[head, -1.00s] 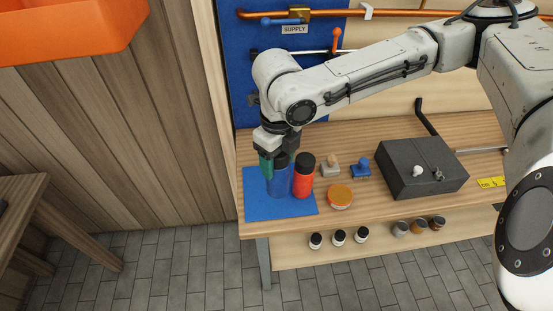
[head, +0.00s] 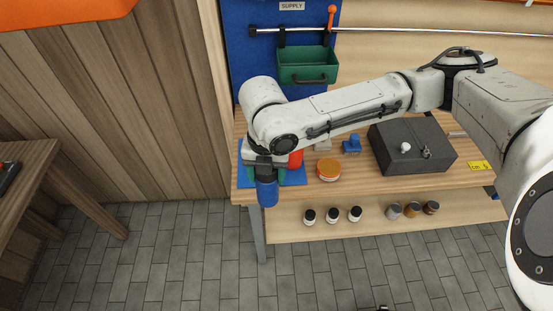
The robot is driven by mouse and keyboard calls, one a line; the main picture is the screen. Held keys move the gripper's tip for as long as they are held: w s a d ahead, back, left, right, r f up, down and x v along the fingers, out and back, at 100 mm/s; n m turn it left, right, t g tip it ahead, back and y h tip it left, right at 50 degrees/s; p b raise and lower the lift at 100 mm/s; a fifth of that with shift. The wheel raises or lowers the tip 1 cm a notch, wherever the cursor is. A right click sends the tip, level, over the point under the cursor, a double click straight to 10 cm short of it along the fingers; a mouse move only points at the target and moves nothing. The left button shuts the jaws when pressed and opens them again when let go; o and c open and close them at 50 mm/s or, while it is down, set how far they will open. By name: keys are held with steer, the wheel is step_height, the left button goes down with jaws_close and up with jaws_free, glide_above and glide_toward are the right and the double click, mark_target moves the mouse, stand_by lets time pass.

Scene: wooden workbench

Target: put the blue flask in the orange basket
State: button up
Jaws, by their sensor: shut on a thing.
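The blue flask (head: 267,192) hangs below my gripper (head: 264,172), at the front left of the workbench. My gripper is shut on it, with dark fingers around its upper part. The flask overlaps the bench's front edge in the picture. The orange basket (head: 60,10) shows only in part at the top left corner, cut off by the frame edge. Its inside is not visible.
A red flask (head: 296,159) stands right behind the gripper, partly hidden. A blue mat (head: 244,194) lies beneath. An orange-lidded jar (head: 328,168), a blue-handled stamp (head: 352,145) and a dark box (head: 412,146) stand to the right. Open floor lies in front.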

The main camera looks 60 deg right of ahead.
steer(key=w+a+f+m, duration=0.3)
steer(key=a+f+m, duration=0.4)
steer(key=m, duration=0.4)
steer(key=w+a+f+m, duration=0.3)
steer(key=a+f+m, duration=0.4)
steer(key=m, duration=0.5)
steer(key=shift+w+a+m, duration=0.15)
steer(key=shift+w+m, duration=0.05)
steer(key=shift+m, duration=0.1)
steer(key=shift+f, duration=0.15)
